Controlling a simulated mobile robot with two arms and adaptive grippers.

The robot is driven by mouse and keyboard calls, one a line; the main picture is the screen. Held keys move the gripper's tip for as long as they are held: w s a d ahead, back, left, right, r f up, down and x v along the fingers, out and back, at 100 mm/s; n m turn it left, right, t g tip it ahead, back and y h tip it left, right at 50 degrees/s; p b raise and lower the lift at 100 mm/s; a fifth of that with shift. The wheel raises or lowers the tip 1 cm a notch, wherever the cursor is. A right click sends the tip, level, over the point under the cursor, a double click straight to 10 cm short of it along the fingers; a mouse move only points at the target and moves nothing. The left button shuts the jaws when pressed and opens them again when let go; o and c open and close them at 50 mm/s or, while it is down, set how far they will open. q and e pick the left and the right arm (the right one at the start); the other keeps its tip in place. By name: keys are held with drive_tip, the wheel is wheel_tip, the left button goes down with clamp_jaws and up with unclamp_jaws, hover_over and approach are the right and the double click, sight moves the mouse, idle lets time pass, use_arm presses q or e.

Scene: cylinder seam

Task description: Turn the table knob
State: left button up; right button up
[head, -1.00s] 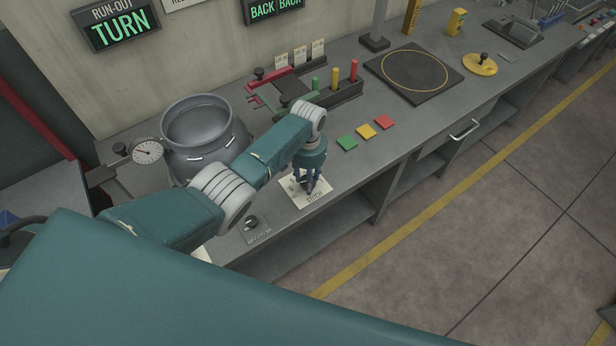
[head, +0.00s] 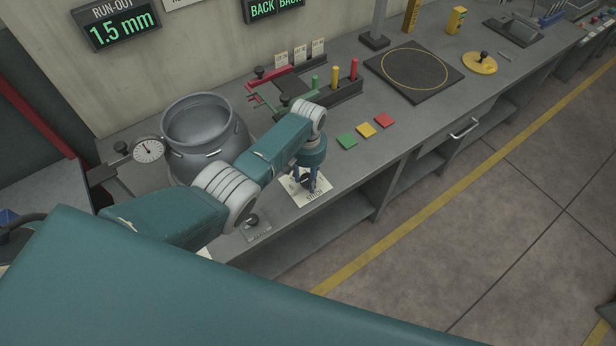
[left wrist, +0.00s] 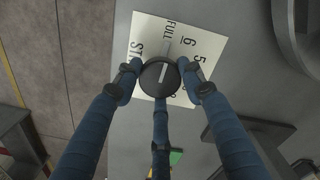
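A round black knob (head: 306,179) with a pale pointer line stands on a white card (head: 299,197) marked STITCH, near the bench's front edge. In the left wrist view the knob (left wrist: 159,77) sits between my fingertips, with numbers and FULL on the card around it. My left gripper (head: 305,184) points down over it, its fingers around the knob. I cannot tell whether they press on it or stand slightly apart. A second dark knob (head: 252,219) on a grey plate is partly beside my arm. My right gripper is not in view.
A grey metal cylinder (head: 205,128) stands behind my arm, with a dial gauge (head: 149,150) at its left. A wall display (head: 115,22) reads 1.5 mm. Green, yellow and red squares (head: 366,131) lie right of my gripper. A black mat (head: 413,71) lies further right.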

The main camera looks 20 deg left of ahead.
sight(308, 179)
use_arm(q)
drive_tip(key=o, duration=0.4)
drive_tip(key=shift+o, duration=0.2)
drive_tip(key=shift+r, duration=0.1)
wheel_tip(308, 179, up, 12)
idle(0.6)
